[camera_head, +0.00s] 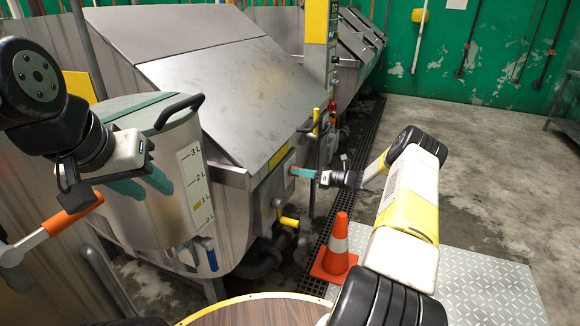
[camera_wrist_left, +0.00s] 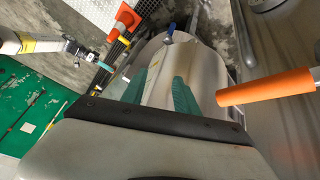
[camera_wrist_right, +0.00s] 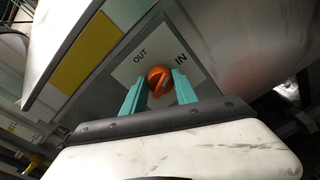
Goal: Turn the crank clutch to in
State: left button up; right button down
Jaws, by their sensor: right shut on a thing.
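The crank clutch is an orange knob (camera_wrist_right: 158,80) on a pale plate (camera_wrist_right: 190,62) marked OUT at left and IN at right in the right wrist view. My right gripper (camera_wrist_right: 158,84) has its teal fingers on either side of the knob and is shut on it. Which mark the knob points to is unclear. In the head view, my right gripper (camera_head: 306,173) reaches the metal drum housing, and the knob shows only as a small orange bit at its fingertips. My left gripper (camera_head: 140,185) is open and empty, in front of the steel tank with the litre scale.
A crank with an orange handle (camera_head: 72,215) is close below my left gripper; it also shows in the left wrist view (camera_wrist_left: 265,88). An orange traffic cone (camera_head: 335,250) stands beneath my right arm. Yellow-handled valves (camera_head: 289,221) sit low on the housing. Floor at right is open.

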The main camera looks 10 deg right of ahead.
jog(key=shift+w+d+m, duration=0.1)
jog(key=shift+m, duration=2.1)
jog(key=c, duration=0.9)
grip_release()
jog(key=shift+c, duration=0.2)
jog(key=v, duration=0.7)
jog(key=shift+d, duration=0.4)
